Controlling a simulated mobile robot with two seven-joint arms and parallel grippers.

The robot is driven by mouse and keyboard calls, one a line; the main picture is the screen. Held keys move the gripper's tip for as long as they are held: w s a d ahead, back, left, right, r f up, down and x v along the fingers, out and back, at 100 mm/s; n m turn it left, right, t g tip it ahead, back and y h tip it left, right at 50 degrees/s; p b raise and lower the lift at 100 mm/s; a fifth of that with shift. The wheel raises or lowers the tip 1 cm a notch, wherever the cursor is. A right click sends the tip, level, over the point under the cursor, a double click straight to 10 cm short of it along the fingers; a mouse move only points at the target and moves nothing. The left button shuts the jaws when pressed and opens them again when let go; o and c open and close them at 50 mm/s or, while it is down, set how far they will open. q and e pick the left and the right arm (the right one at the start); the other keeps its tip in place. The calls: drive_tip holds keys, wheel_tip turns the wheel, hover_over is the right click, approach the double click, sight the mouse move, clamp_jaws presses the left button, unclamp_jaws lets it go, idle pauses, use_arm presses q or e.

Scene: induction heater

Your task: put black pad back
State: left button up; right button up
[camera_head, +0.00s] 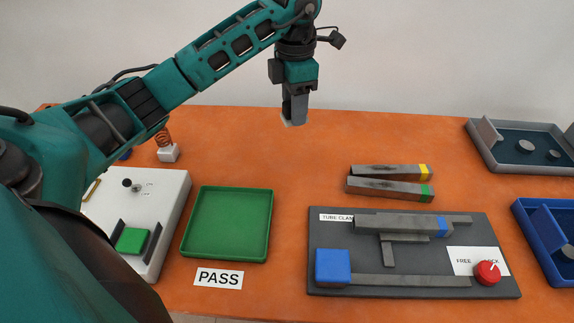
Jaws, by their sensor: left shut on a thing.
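My left gripper (294,108) hangs from the upper middle of the head view, pointing down above the back of the orange table. It is shut on a small piece, mostly hidden by the fingers; a pale edge shows at the tips. I cannot tell whether this is the black pad. A white box (168,190) stands at the left, with a green square (132,240) between two dark upright plates, a black knob (127,183) and a small dial. My left arm covers part of it. My right gripper is not in view.
A green tray (228,222) is empty behind a PASS label (218,278). A dark tube clamp board (330,290) holds a grey bar, a blue block and a red knob. Two grey bars (385,187) lie behind it. Grey (490,160) and blue (545,270) trays stand right. A copper coil (163,139) stands left.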

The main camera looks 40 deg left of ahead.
sight(293, 176)
use_arm(q)
wheel_tip(293, 176, down, 17)
drive_tip(key=shift+r, duration=0.1)
idle(0.3)
drive_tip(key=shift+b, duration=0.3)
drive_tip(key=shift+f, duration=0.25)
drive_tip(key=o, duration=1)
drive_tip(key=shift+r, duration=0.1)
wheel_tip(293, 176, up, 12)
drive_tip(key=shift+r, duration=0.2)
drive_tip(key=shift+s+f, duration=0.1)
